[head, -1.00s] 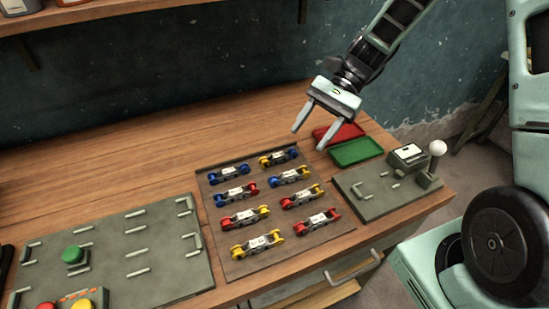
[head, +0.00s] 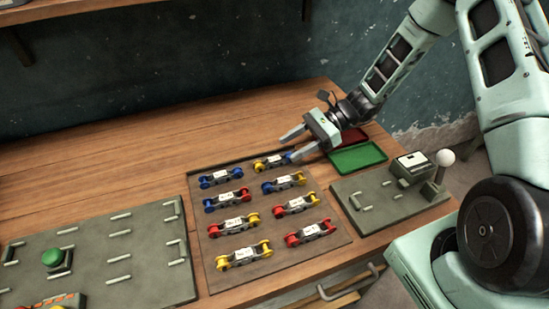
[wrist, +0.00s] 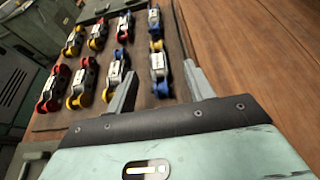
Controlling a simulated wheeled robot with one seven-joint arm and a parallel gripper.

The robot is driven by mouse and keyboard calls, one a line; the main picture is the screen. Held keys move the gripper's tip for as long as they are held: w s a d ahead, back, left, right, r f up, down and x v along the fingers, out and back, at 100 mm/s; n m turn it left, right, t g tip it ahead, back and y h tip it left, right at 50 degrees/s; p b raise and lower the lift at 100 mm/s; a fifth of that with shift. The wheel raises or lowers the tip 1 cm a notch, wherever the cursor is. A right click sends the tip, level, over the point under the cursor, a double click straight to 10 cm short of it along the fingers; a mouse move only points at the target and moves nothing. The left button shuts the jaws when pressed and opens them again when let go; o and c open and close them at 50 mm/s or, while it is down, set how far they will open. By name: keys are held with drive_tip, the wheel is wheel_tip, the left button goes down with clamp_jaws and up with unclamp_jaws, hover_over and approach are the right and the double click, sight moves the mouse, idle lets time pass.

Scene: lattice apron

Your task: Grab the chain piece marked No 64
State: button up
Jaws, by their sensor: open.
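Several chain pieces lie in two columns on a dark board. Each has a pale label, too small to read, so I cannot tell which is No 64. My gripper (head: 287,147) is open and empty, above the board's far right corner, by the yellow-and-blue piece (head: 272,162). In the wrist view a yellow-and-blue piece (wrist: 158,68) shows between the open fingers (wrist: 158,75), below them. Nearby are an all-blue piece (head: 220,178) and another blue-and-yellow piece (head: 284,182). Red, yellow and mixed pieces, such as the red one (head: 311,233), lie nearer the front.
A green tray (head: 358,158) and a dark red tray (head: 350,137) lie right of the gripper. A grey panel with a white-knobbed lever (head: 445,157) stands at the right. A grey panel with a green button (head: 53,257) lies left. The table behind the board is clear.

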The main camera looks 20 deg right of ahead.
sight(277, 157)
drive_tip(key=shift+s+p+x, duration=0.15)
drive_tip(key=shift+p+x, duration=0.4)
drive_tip(key=shift+x, duration=1.05)
drive_tip(key=shift+s+p+x, duration=0.1)
drive_tip(key=shift+p+x, duration=0.4)
drive_tip(key=shift+x, duration=1.1)
drive_tip(key=shift+f, duration=0.2)
clamp_jaws()
